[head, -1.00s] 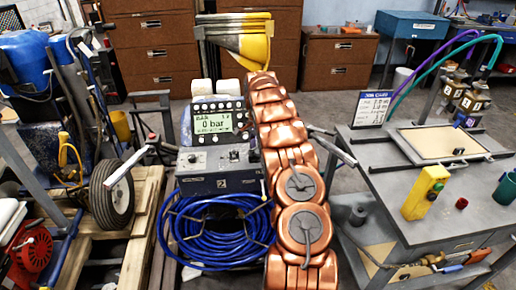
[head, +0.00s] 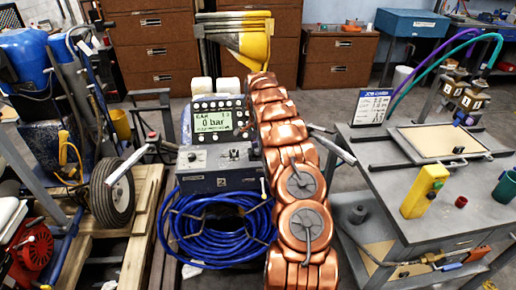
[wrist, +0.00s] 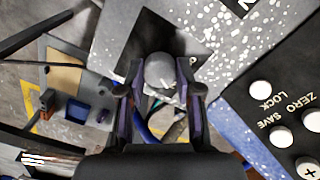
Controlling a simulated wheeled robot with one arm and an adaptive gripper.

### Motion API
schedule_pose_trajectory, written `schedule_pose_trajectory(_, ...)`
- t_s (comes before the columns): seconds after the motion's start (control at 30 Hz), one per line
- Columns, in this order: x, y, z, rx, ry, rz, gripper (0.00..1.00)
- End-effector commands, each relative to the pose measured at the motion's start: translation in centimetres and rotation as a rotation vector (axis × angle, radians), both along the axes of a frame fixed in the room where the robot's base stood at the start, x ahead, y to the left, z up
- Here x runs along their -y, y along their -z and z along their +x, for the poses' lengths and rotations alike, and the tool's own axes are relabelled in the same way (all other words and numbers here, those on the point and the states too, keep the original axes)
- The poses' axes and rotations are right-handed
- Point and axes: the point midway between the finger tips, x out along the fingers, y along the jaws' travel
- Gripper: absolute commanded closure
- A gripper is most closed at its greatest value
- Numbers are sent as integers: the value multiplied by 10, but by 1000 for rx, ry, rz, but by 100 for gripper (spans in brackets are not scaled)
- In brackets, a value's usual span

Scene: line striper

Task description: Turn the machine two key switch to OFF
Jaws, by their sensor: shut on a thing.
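Machine two (head: 215,181) is a dark blue-grey box with a "2" on its front, left of my copper arm in the head view. It carries a display (head: 211,121) reading "0 bar". In the wrist view, a rounded grey knob (wrist: 160,70), seemingly the key switch, stands on a dark square plate (wrist: 137,42) on a speckled grey panel. My gripper (wrist: 160,88) is shut on this knob, one finger on each side. No position marks are readable there.
A black panel (wrist: 270,100) with white LOCK, ZERO and SAVE buttons lies close right of my gripper in the wrist view. A coiled blue hose (head: 215,230) hangs below the machine. A grey workbench (head: 420,215) with a yellow control box (head: 424,190) stands right.

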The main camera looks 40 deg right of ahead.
Motion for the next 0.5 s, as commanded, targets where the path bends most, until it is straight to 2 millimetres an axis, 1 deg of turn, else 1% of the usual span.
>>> schedule_pose_trajectory(0.27, -1, 1, 1, 2, -25, 0, 100)
schedule_pose_trajectory(0.5, -2, 2, 2, 3, -141, 0, 100)
